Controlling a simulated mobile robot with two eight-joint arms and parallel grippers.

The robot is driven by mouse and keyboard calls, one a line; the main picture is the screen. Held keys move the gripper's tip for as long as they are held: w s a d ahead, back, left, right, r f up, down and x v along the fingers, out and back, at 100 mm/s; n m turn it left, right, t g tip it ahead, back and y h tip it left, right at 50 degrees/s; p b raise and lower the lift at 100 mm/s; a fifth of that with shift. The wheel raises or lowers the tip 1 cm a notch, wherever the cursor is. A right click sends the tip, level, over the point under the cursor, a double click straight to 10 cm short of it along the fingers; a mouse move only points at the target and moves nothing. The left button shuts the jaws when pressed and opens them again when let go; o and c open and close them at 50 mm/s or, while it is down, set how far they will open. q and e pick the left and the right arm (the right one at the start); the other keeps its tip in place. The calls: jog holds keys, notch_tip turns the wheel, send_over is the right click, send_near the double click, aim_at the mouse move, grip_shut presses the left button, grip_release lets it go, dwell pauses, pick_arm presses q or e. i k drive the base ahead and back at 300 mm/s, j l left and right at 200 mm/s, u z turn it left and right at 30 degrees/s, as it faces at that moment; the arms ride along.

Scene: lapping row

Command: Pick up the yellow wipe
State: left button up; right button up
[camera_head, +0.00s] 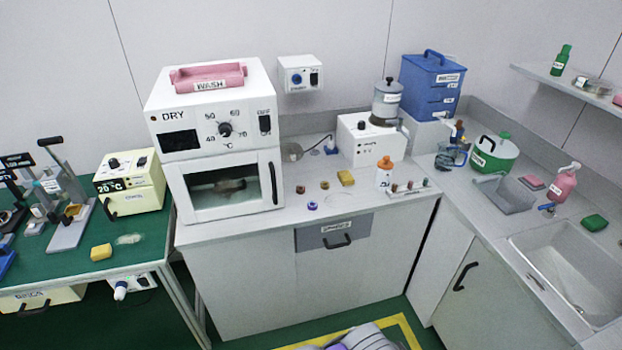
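Two small yellow blocks show, and I cannot tell from their look which is the yellow wipe. One yellow piece (101,252) lies on the green table at the left, near its front edge. The other yellow piece (346,177) lies on the white counter, right of the drying oven and in front of the white box with the glass jar. Both lie flat and uncovered, with nothing holding them. Neither of my grippers is in view.
The drying oven (230,185) carries a pink WASH tray (208,78). Small coloured pieces (312,206) and an orange-capped bottle (384,173) stand near the counter yellow piece. A cream 20 °C box (130,185) stands behind the table one. A sink (570,262) is at right.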

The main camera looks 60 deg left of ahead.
aim_at(345, 178)
jog(key=u, duration=1.9)
jog(key=i+z, duration=0.25)
jog(key=z, duration=0.15)
jog(key=i+j+z, duration=0.1)
jog(key=z, duration=0.35)
jog(key=i+j+z, duration=0.25)
jog(key=z, duration=0.15)
jog(key=i+j, duration=0.4)
jog(key=i+j+z, duration=0.15)
jog(key=i+j, duration=0.25)
jog(key=j, duration=0.1)
